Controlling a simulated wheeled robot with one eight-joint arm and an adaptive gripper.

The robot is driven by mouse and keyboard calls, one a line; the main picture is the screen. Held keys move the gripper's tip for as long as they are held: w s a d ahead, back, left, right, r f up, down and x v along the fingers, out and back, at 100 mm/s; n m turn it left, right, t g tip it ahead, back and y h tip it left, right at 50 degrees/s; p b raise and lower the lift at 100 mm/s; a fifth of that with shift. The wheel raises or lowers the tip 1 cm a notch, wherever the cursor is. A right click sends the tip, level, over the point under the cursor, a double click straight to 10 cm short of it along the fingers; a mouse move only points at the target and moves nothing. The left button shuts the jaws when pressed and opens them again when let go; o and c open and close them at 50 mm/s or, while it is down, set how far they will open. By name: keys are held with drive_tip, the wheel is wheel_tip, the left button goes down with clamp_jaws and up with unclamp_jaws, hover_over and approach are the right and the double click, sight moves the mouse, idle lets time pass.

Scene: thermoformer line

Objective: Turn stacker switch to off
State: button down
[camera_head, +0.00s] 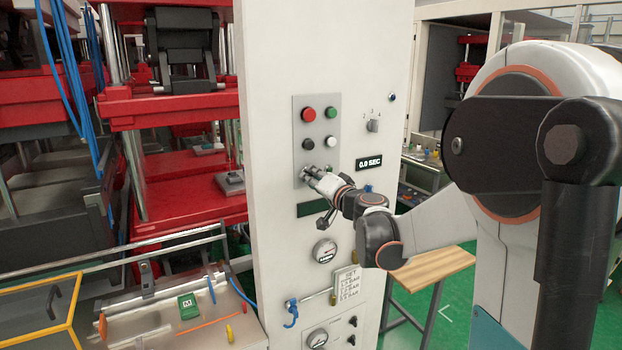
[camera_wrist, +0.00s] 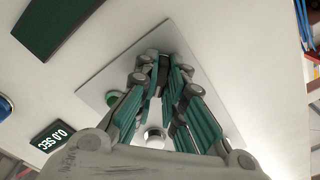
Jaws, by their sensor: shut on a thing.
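A grey button plate (camera_head: 297,130) is fixed to the white machine panel (camera_head: 275,60). It carries a red button (camera_head: 309,114), a green button (camera_head: 331,112), a black button (camera_head: 309,144) and a white button (camera_head: 330,143). My gripper (camera_head: 308,172) is at the lower part of this plate, with its fingers closed on a small control there. The fingers hide that control, so its setting and label cannot be read. In the wrist view my gripper (camera_wrist: 160,62) has its fingertips close together at the grey plate (camera_wrist: 185,32).
A separate rotary selector (camera_head: 373,125) and a "0.0 SEC" display (camera_head: 369,163) are to the right of the plate. A dark label (camera_head: 312,210) and a gauge (camera_head: 324,251) are below. Red press frames (camera_head: 165,108) stand at left. A wooden table (camera_head: 430,268) is at right.

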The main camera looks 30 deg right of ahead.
drive_tip(key=shift+n, duration=1.4)
drive_tip(key=shift+b, duration=0.3)
drive_tip(key=n, duration=0.2)
drive_tip(key=shift+n, duration=0.4)
